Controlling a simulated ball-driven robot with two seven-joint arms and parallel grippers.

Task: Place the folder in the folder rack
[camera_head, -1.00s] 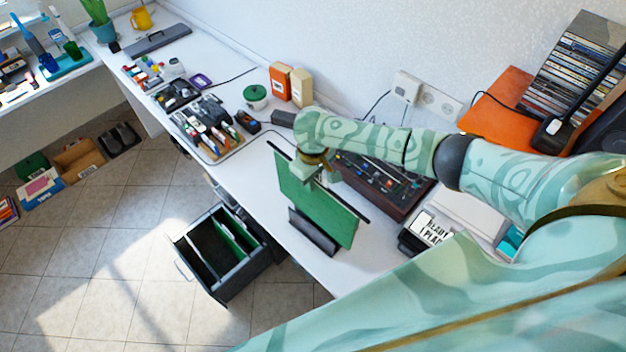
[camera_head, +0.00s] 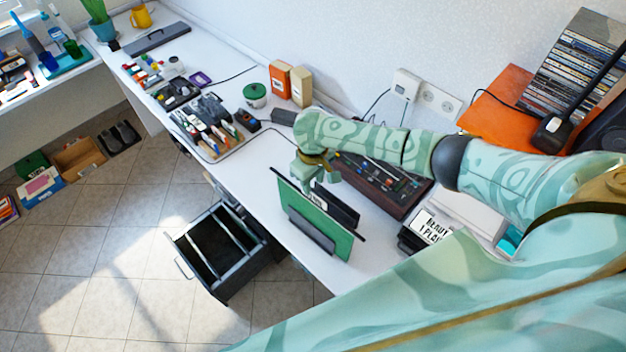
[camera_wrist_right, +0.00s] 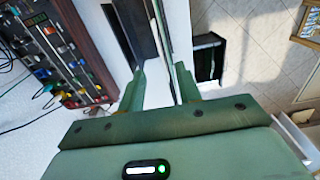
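The green folder (camera_head: 332,220) stands upright in the black folder rack (camera_head: 312,234) on the white desk. The rack's front plate covers part of its lower face, and another dark plate shows behind it. My right gripper (camera_head: 316,180) is above the folder's top edge, near the folder's upper left part. In the right wrist view its two fingers (camera_wrist_right: 160,88) are spread apart, with thin upright edges between them and the right finger close beside one edge. My left gripper is not in view.
An open dark drawer (camera_head: 262,254) sticks out below the desk edge. A mixer-like console (camera_head: 385,187) lies behind the rack. A tray of tools (camera_head: 212,128) is to the left, and orange and beige boxes (camera_head: 280,80) stand by the wall. A small sign (camera_head: 430,227) stands to the right.

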